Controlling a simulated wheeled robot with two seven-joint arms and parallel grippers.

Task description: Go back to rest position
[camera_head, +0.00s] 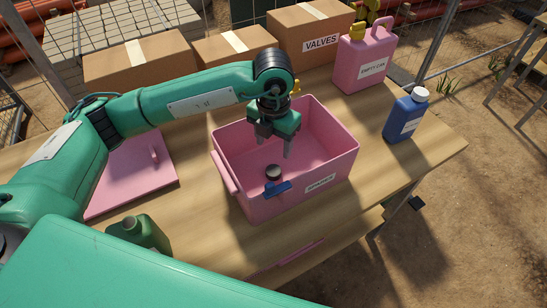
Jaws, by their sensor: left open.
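My left arm comes in from the left across the wooden table (385,185). My left gripper (274,150) points down over the pink bin (338,153), with its fingers apart and nothing seen between them. The fingertips are apart from this part in the picture. My right gripper is not in view.
A pink lid (135,180) lies on the left. A green bottle (138,232) stands at the front left. A blue bottle (404,118) and a pink can (361,62) stand on the right. Cardboard boxes (140,60) line the back. The table's right front is clear.

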